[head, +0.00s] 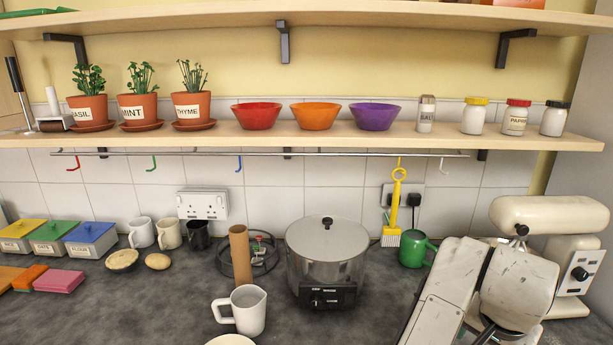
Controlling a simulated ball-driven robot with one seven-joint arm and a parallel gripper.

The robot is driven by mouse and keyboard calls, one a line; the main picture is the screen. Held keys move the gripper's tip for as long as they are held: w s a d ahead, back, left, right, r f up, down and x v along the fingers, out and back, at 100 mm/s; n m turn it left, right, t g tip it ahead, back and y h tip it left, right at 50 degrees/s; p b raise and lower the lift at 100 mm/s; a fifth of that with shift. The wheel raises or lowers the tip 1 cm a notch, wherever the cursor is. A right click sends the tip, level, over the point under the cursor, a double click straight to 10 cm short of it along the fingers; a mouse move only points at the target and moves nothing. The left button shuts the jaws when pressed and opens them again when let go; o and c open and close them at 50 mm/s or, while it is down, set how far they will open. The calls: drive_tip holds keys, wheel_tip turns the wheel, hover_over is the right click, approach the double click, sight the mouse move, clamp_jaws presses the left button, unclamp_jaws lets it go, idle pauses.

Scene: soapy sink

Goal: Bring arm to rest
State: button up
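My arm shows at the lower right as bulky, scuffed white links, folded in front of the counter. The links run out of the bottom edge of the head view. I cannot make out my gripper or its fingertips in this view. The arm covers part of the counter and part of a cream stand mixer (550,211) behind it.
A steel cooker (327,255) and a green mug (417,250) stand left of my arm. A white jug (247,310) is at the front. A yellow brush (393,215) hangs from the rail. The shelf (255,138) above carries pots, bowls and jars.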

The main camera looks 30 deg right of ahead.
drive_tip(key=a+f+n, duration=0.1)
drive_tip(key=f+n, duration=0.2)
drive_tip(key=w+a+f+n+t, duration=0.1)
drive_tip(key=f+n, duration=0.2)
drive_tip(key=n, duration=0.1)
drive_tip(key=w+a+f+n+h, duration=0.1)
drive_tip(key=a+f+n, duration=0.1)
drive_tip(key=f+n, duration=0.1)
drive_tip(key=shift+w+n+t, duration=0.1)
drive_tip(key=shift+n+t, duration=0.2)
drive_tip(key=shift+t, duration=0.1)
drive_tip(key=s+a+f+n+g+y, duration=0.1)
drive_tip(key=s+a+f+n+y, duration=0.1)
drive_tip(key=s+a+f, duration=0.2)
drive_tip(key=s+a+f+n+y, duration=0.2)
drive_tip(key=s+a+f, duration=0.3)
drive_tip(key=a+f, duration=0.4)
drive_tip(key=a+n, duration=0.1)
drive_tip(key=a, duration=0.2)
drive_tip(key=shift+s+a+g+y, duration=0.15)
drive_tip(key=shift+s+g+y, duration=0.15)
drive_tip(key=shift+g+y, duration=0.1)
drive_tip(key=shift+o, duration=0.3)
drive_tip(key=shift+w, duration=0.1)
